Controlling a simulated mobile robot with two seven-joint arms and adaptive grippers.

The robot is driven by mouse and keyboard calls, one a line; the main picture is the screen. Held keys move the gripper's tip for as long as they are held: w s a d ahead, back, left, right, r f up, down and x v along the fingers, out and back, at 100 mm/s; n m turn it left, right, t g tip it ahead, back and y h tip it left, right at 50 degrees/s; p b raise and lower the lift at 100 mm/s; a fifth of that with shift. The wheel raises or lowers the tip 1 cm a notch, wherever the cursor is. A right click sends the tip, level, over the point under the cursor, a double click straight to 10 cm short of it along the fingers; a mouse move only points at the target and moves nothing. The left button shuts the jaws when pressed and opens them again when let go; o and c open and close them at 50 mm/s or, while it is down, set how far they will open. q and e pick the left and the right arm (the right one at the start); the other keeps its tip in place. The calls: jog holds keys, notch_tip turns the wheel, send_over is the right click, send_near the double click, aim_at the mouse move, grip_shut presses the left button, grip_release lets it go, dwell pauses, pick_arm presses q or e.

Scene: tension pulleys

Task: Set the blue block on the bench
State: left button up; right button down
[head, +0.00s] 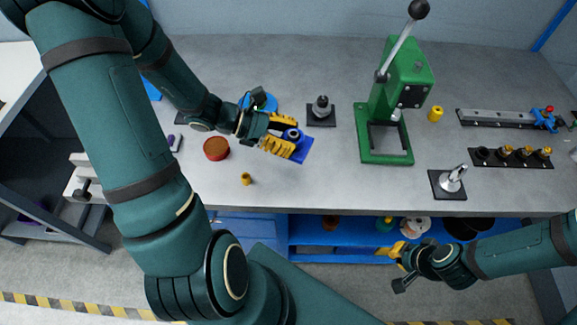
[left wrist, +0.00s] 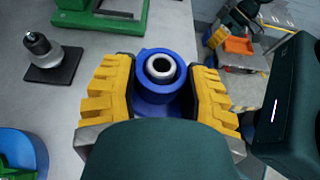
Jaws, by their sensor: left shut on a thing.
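The blue block (head: 304,150) is at the left-middle of the bench (head: 330,185), near its front edge, with a round collar and a pale ring inside on top. My left gripper (head: 284,137) is shut on it, one yellow finger on each side. In the left wrist view the block (left wrist: 153,107) sits between the yellow fingers (left wrist: 157,92), its collar facing up. Whether its underside touches the bench is hidden. My right gripper (head: 402,267) is low at the right, in front of the bench edge and away from the block; its finger opening is unclear.
A red round dish (head: 216,149) and a small yellow-brown peg (head: 246,179) are left of the block. A dark plate with a metal fitting (head: 321,112) stands behind it. A green press (head: 385,150) stands to the right. Bench between block and press is clear.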

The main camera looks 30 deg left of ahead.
pick_arm(q)
jog(key=b, duration=0.1)
send_over(289, 170)
notch_tip(289, 170, down, 5)
jog(key=shift+f, duration=0.1)
jog(key=shift+f+b, duration=0.55)
jog(key=shift+f, duration=1.85)
jog(key=shift+r, duration=0.1)
jog(key=o, duration=1.2)
jog(key=shift+f, duration=0.2)
